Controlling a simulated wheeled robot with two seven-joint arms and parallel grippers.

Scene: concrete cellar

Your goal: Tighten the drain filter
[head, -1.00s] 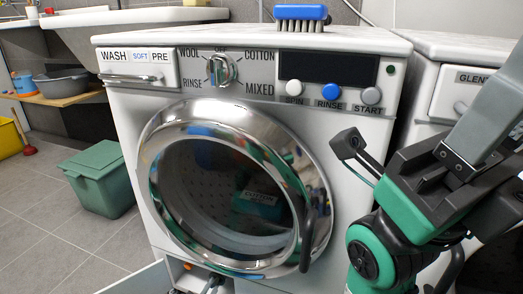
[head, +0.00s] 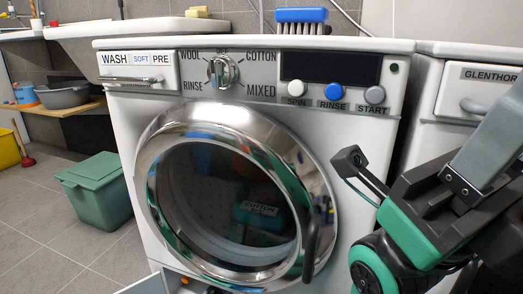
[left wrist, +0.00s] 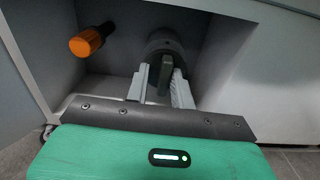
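The drain filter (left wrist: 165,45) is a dark round cap with a raised grip bar, set in the recess at the bottom of the washing machine (head: 125,140). It shows in the left wrist view. My left gripper (left wrist: 160,92) has its two pale fingers on either side of the grip bar. A gap shows between the left finger and the bar; contact on the right side is unclear. How deep the cap sits cannot be told. My right arm stands at the right of the head view, but its fingers are not seen.
An orange knob (left wrist: 86,42) sticks out beside the filter. An open flap (head: 140,286) shows at the machine's lower left. The round door (head: 235,195) is shut. A blue brush (head: 301,18) lies on top. A green bin (head: 96,188) stands on the floor at left.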

